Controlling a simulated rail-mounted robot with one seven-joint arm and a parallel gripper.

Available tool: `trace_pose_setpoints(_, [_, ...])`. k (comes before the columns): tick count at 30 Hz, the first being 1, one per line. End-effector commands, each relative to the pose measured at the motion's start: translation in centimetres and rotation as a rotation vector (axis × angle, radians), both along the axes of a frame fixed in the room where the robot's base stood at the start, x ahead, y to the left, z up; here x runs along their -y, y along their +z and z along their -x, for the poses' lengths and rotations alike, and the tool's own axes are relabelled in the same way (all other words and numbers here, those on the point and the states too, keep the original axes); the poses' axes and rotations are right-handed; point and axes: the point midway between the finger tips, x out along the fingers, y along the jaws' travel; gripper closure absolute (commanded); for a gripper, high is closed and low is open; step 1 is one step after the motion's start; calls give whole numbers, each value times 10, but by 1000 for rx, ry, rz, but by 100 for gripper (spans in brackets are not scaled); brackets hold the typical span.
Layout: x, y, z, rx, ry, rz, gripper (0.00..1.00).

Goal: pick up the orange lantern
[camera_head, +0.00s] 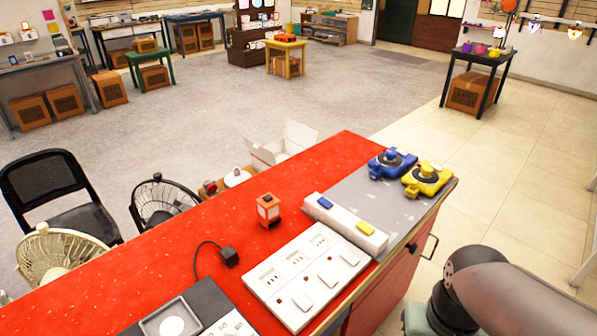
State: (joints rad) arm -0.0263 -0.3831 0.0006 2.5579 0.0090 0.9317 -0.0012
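Part of my arm shows at the lower right, off the counter's front side and well apart from the lantern. My gripper is not in view.
A white socket panel (306,276), a switch bar (345,224) and a black plug (229,256) with a cord lie near the lantern. Blue (392,163) and yellow (427,179) devices sit at the right end. Fans (163,200) stand behind the counter.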

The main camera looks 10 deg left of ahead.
Motion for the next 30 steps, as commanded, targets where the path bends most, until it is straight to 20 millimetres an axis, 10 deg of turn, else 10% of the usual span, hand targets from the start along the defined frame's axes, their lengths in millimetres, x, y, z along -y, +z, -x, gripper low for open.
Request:
trace_pose_setpoints(14, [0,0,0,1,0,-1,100])
trace_pose_setpoints(22, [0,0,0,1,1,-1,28])
trace_pose_setpoints(30, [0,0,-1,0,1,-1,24])
